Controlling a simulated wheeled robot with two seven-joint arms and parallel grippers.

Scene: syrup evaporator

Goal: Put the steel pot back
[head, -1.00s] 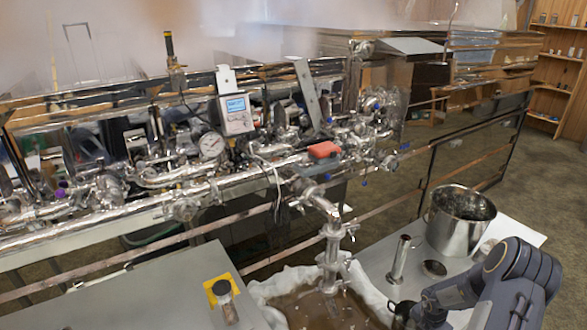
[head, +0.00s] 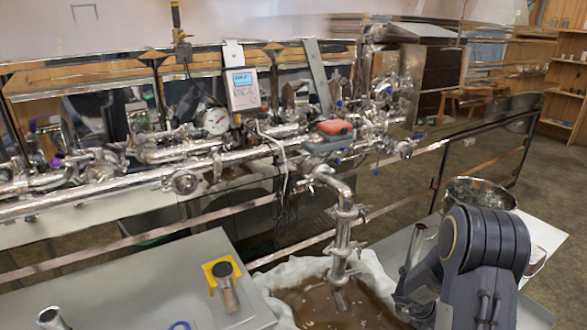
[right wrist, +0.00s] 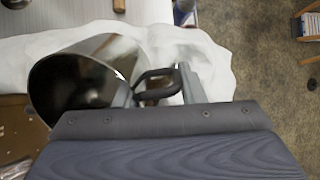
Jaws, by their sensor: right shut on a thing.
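In the right wrist view, a steel pot (right wrist: 72,84) with a dark interior and a black loop handle (right wrist: 158,84) is in front of my right gripper (right wrist: 178,84). The pot looks tilted, with its mouth partly toward the camera. My right gripper is shut on the handle; the exact contact is partly hidden by the gripper body. White cloth lies behind and below the pot. In the head view, my right arm comes in from the lower right and hides its gripper and the held pot. My left gripper is in neither current view.
A large steel vessel (head: 482,193) stands at right, partly behind my arm. A cloth-lined basin (head: 375,272) holds brown liquid below a steel outlet pipe (head: 342,235). A grey table (head: 130,285) carries a small cylinder (head: 228,290). The pipework (head: 120,180) runs across behind.

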